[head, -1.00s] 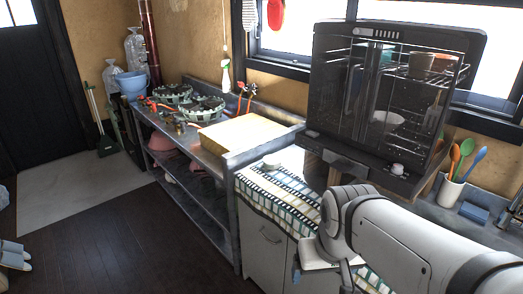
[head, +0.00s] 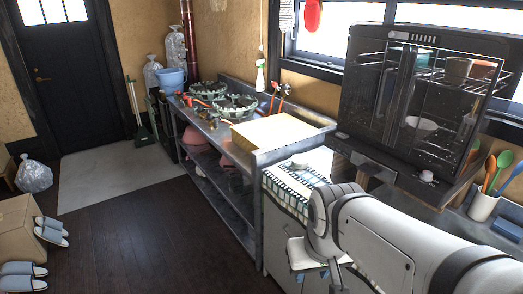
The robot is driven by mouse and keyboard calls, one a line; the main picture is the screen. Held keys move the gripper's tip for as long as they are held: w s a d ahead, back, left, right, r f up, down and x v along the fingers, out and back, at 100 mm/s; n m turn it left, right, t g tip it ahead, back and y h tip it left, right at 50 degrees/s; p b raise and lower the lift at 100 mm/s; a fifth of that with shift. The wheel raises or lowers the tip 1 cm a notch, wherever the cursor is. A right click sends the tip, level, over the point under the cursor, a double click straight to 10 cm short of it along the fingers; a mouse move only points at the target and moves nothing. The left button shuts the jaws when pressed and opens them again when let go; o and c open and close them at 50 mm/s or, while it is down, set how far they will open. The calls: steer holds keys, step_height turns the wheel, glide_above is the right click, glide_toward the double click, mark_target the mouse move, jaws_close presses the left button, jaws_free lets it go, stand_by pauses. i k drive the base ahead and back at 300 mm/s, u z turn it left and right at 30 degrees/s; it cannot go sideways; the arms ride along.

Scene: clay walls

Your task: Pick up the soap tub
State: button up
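I cannot pick out the soap tub for certain. A small pale round item (head: 300,161) sits on the checkered cloth (head: 292,182) at the far end of the counter; it is too small to tell whether it is the tub. My gripper (head: 312,272) is at the lower middle of the head view, in front of the cabinet below the cloth. My white arm reaches in from the lower right and hides part of the cloth and counter. The fingers are small and partly covered, so their opening is unclear. I see nothing held.
A black glass-fronted cabinet (head: 415,105) stands on the counter. A utensil cup (head: 483,205) is at right. A cardboard box (head: 20,228) and slippers (head: 50,231) lie left. The dark floor between is clear.

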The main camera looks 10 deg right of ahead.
mark_target(299, 161)
steer(key=u, duration=2)
steer(key=i, duration=2)
steer(key=z, duration=3.65)
steer(key=i, duration=0.95)
steer(key=z, duration=0.05)
